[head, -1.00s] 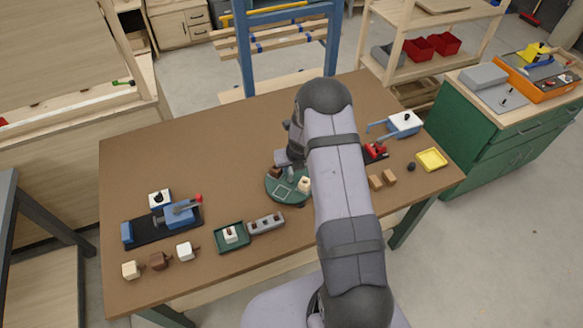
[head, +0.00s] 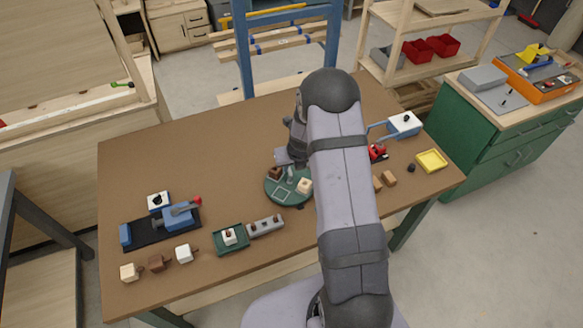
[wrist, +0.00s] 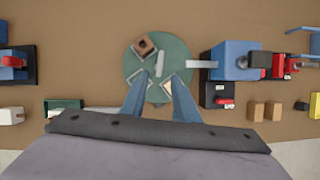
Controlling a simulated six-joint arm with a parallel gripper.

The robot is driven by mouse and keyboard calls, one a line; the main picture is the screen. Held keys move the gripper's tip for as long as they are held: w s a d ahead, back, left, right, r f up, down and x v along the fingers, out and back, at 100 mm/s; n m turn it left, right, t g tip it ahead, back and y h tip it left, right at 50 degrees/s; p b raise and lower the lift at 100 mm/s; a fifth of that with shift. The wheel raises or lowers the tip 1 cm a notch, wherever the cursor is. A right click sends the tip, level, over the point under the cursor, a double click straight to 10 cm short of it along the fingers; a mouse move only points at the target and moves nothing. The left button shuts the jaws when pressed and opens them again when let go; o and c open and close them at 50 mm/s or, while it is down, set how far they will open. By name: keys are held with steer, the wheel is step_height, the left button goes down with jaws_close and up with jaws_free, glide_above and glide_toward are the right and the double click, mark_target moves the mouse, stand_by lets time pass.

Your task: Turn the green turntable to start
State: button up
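The green turntable (head: 279,201) is a round disc near the table's middle. It also shows in the wrist view (wrist: 133,62). It carries a brown block (wrist: 144,46) with a dark centre, a pale square outline (head: 282,193) and a cream block (head: 305,186). A light upright peg (wrist: 159,64) stands near its middle. My gripper (wrist: 158,77) has its two blue fingers apart, over the near part of the disc, with the peg just beyond their tips. Nothing is held between them. The right finger partly hides the cream block. I cannot tell whether the fingers touch the disc.
A blue clamp device (head: 178,216) stands at the left. A green tray (head: 232,247) and a grey block holder (head: 266,226) lie near the front. Loose blocks (head: 184,254) line the front left. A red clamp (head: 378,152) and yellow tray (head: 431,160) are at the right.

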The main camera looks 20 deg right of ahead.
mark_target(290, 170)
steer(key=shift+t, duration=0.8)
steer(key=w+b, duration=0.1)
steer(key=b, duration=0.1)
steer(key=w+b, duration=0.1)
steer(key=b, duration=0.2)
steer(key=w+d+f+b, duration=0.1)
steer(key=w+b, duration=0.1)
steer(key=shift+b, duration=0.35)
steer(key=r+n+b, duration=0.1)
steer(key=n+b, duration=0.1)
steer(key=w+r+n+b, duration=0.1)
steer(key=n, duration=0.1)
steer(key=shift+w+a+r+t+b, duration=0.1)
steer(key=shift+w+r+t+b, duration=0.1)
steer(key=shift+r+t+b, duration=0.15)
steer(key=s+n, duration=0.1)
steer(key=n, duration=0.5)
steer(key=s+n+g, duration=0.1)
steer(key=n, duration=0.6)
steer(key=s+n, duration=0.1)
steer(key=n, duration=0.5)
steer(key=shift+s+a+f+n+g, duration=0.1)
steer(key=shift+s+a+n+g, duration=0.1)
steer(key=shift+a+n+g, duration=0.15)
steer(key=n, duration=0.4)
steer(key=s+n, duration=0.1)
steer(key=n, duration=0.7)
steer(key=shift+s+f+g, duration=0.25)
steer(key=shift+f+g, duration=0.1)
steer(key=shift+g, duration=0.05)
